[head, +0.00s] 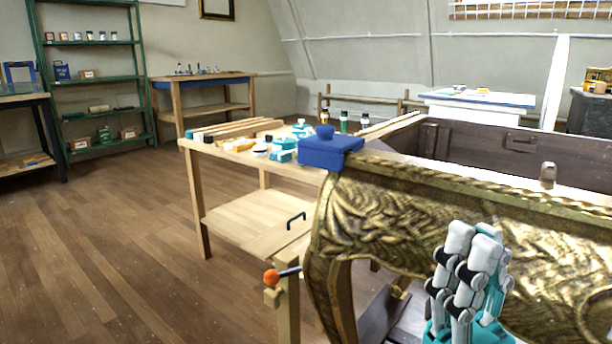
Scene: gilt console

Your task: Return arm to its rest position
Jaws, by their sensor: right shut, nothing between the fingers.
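My right gripper (474,240) is at the lower right of the head view, pointing up in front of the gilt console (420,205). Its white and grey fingers are together, with nothing between them. I cannot tell whether it touches the carved front. My left gripper is not in view. The console has a gold carved front and leg, and its top is open onto a dark wooden inside (480,150).
Green shelves (100,42) stand far left. The left floor is clear.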

